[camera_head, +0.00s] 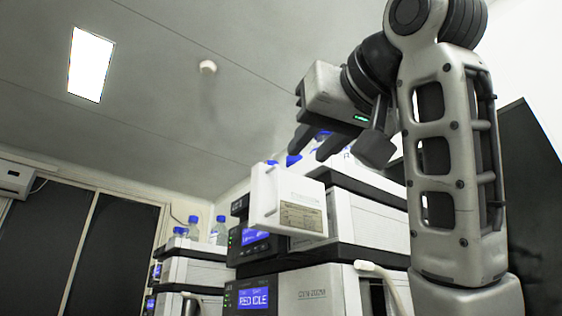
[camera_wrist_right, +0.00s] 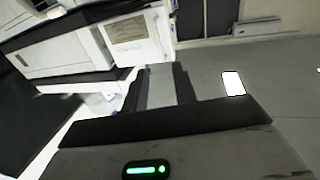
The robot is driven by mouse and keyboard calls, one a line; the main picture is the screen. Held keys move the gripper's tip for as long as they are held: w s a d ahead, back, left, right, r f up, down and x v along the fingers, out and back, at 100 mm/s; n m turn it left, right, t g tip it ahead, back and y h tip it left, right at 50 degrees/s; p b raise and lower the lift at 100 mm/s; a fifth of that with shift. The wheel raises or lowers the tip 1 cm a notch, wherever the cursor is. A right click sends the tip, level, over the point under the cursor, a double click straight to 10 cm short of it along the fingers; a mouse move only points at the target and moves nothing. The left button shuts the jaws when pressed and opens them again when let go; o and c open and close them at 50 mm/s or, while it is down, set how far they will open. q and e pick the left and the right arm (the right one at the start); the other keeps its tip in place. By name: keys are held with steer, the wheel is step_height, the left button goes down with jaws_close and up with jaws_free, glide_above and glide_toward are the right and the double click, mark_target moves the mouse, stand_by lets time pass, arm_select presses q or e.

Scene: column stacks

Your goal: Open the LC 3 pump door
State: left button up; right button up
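A white pump door (camera_head: 275,190) with a printed label juts out from the front of the near instrument stack, partly swung open. It also shows in the wrist view (camera_wrist_right: 148,48), at the top. I cannot read whether this stack is LC 3. My right gripper (camera_head: 317,143) is above the door, apart from it, with its two dark fingers spread and nothing between them. The fingers also show in the wrist view (camera_wrist_right: 160,85) with a gap between them. My left gripper is not in view.
Below the door is a module with a blue display (camera_head: 254,299) and a pale hose (camera_head: 380,272). Blue-capped bottles stand on top, partly hidden by my gripper. A second stack (camera_head: 190,268) with bottles (camera_head: 219,230) stands farther left. Dark panels (camera_head: 70,250) line the back wall.

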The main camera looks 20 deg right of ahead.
steer(key=p, duration=0.2)
glide_toward(282, 180)
steer(key=w+a+f, duration=0.2)
steer(key=w+f, duration=0.1)
steer(key=w, duration=0.1)
steer(key=shift+w+a, duration=0.15)
steer(key=shift+a, duration=0.25)
steer(key=shift+r, duration=0.1)
jaws_close()
